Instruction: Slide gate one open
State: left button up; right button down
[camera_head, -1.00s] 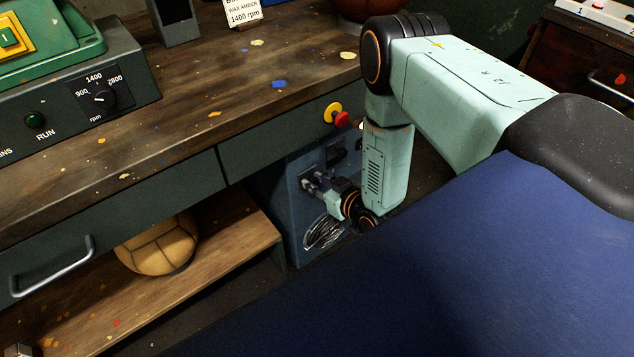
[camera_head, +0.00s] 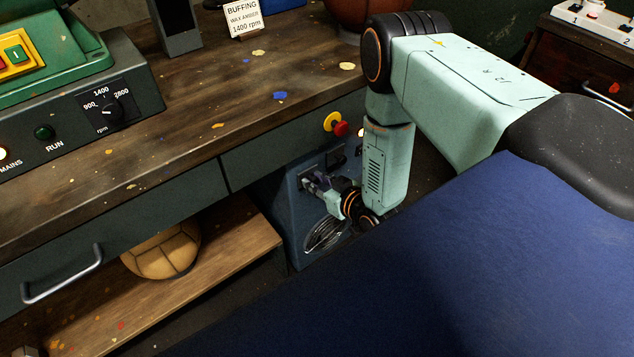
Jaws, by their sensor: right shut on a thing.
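My right gripper (camera_head: 312,184) is at the front of a blue-grey cabinet (camera_head: 290,215) under the bench's right end. It is shut on a small part at the panel there, beside dark fittings (camera_head: 336,157). The fingers and wrist cover most of that part, so I cannot read a gate number or see how far any gate is slid. My left gripper is not in view.
The wooden bench (camera_head: 215,110) carries a green machine with a grey control box (camera_head: 75,125) and a buffing card (camera_head: 243,18). A red and yellow stop button (camera_head: 336,125) sits above the cabinet. A tan leather ball (camera_head: 162,250) lies on the lower shelf (camera_head: 215,260).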

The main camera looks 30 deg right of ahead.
notch_tip(320, 180, up, 2)
jog(key=shift+r+p, duration=0.1)
jog(key=shift+p, duration=0.6)
jog(key=shift+w, duration=0.1)
jog(key=c, duration=1.5)
grip_release()
jog(key=o, duration=0.4)
jog(key=shift+r, duration=0.1)
jog(key=v, duration=1.2)
